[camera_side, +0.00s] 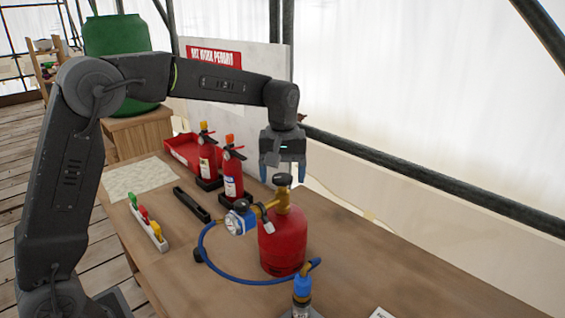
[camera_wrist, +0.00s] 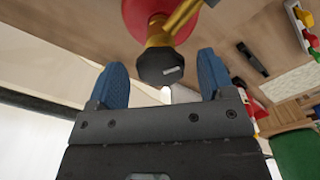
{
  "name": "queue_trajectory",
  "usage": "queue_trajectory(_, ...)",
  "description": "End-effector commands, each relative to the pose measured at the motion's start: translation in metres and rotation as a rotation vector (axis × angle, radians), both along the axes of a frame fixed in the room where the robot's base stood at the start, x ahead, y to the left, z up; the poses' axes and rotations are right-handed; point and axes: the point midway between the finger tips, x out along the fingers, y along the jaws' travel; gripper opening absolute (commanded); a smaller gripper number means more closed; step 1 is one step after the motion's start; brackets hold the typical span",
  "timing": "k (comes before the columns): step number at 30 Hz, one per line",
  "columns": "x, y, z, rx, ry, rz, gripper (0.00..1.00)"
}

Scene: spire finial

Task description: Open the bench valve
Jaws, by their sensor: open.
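The bench valve's dark knob (camera_side: 282,180) sits on a brass body (camera_side: 283,200) on top of a red gas cylinder (camera_side: 282,243), which stands upright on the bench. In the wrist view the knob (camera_wrist: 159,66) shows as a dark faceted cap with a small pale label, on brass fittings (camera_wrist: 157,33). My gripper (camera_side: 270,178) is directly above the cylinder, its blue fingers pointing down. In the wrist view my gripper (camera_wrist: 162,78) is open and empty, with the knob between and just beyond the two fingertips. I cannot tell whether either finger touches it.
A regulator with gauge (camera_side: 237,221) and blue hose (camera_side: 215,262) hangs left of the valve. A torch (camera_side: 302,290) stands in front. Two fire extinguishers (camera_side: 231,180) and a red tray (camera_side: 182,150) stand behind left. The bench right of the cylinder (camera_side: 375,260) is mostly clear.

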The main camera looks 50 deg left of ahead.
Motion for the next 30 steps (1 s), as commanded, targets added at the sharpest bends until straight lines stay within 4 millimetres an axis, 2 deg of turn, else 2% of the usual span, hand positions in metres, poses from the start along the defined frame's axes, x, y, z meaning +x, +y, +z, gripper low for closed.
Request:
queue_trajectory(5,0.001,0.0,0.02,0.0,-0.006,0.0,0.75)
queue_trajectory(18,0.001,0.0,0.114,0.0,-0.006,0.0,0.75)
queue_trajectory(24,0.0,0.0,0.133,0.0,-0.001,0.0,0.75)
queue_trajectory(30,0.0,0.0,0.138,0.0,-0.001,0.0,0.75)
